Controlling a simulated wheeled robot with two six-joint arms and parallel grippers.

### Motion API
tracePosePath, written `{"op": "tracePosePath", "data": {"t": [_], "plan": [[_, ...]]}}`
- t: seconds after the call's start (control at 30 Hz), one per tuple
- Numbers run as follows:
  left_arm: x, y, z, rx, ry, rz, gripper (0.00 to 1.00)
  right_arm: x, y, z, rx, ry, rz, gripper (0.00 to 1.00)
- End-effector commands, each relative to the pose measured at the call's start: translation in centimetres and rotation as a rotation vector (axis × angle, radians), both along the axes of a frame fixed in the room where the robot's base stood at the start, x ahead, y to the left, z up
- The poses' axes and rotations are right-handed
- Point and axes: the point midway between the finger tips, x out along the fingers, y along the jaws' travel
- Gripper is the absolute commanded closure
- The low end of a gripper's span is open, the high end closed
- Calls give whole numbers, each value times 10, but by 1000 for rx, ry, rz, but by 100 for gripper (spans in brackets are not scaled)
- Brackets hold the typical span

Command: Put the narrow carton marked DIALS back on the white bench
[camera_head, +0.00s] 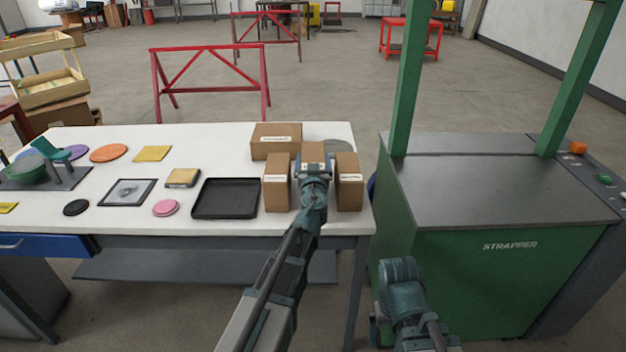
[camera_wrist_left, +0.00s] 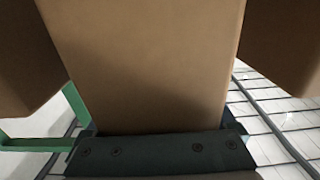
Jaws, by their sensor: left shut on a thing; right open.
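My left gripper (camera_head: 314,172) is over the right end of the white bench (camera_head: 235,145), shut on a brown narrow carton (camera_head: 313,150). In the left wrist view the held carton (camera_wrist_left: 145,60) fills the middle, above the gripper's dark body (camera_wrist_left: 160,155). The gripper hides most of it in the head view; a pale label shows, too small to read. I cannot tell whether it touches the bench. Similar cartons stand close on its left (camera_head: 277,183) and right (camera_head: 349,183). My right gripper (camera_head: 400,270) is open and empty, low in front of the green strapper.
A wider labelled carton (camera_head: 277,140) stands behind. A black tray (camera_head: 226,198) lies left of the cartons, with a picture frame (camera_head: 128,192) and flat discs beyond. The green strapper machine (camera_head: 500,190) stands right of the bench across a narrow gap.

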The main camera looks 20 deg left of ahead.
Motion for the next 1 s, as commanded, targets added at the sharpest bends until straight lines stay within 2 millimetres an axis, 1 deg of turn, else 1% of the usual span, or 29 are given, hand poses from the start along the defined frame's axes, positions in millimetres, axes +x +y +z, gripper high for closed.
{"op": "tracePosePath", "data": {"t": [0.17,0.27,0.4,0.5,0.77,0.93,0.97,1.0], "plan": [[0,0,-3,1,0,0,100,0,0,-3,0,0,0,5],[0,0,-13,1,0,0,100,0,0,-13,0,0,0,5],[0,0,-31,1,0,0,100,0,0,-31,0,0,0,5],[0,0,-38,1,0,0,100,0,0,-38,0,0,0,5],[0,0,-36,1,0,0,100,0,0,-36,0,0,0,5],[0,0,-41,1,0,0,100,0,0,-41,0,0,0,5],[0,0,-39,0,0,0,5,0,0,-39,0,0,0,5],[0,0,-39,0,0,0,0,0,0,-39,0,0,0,5]]}}
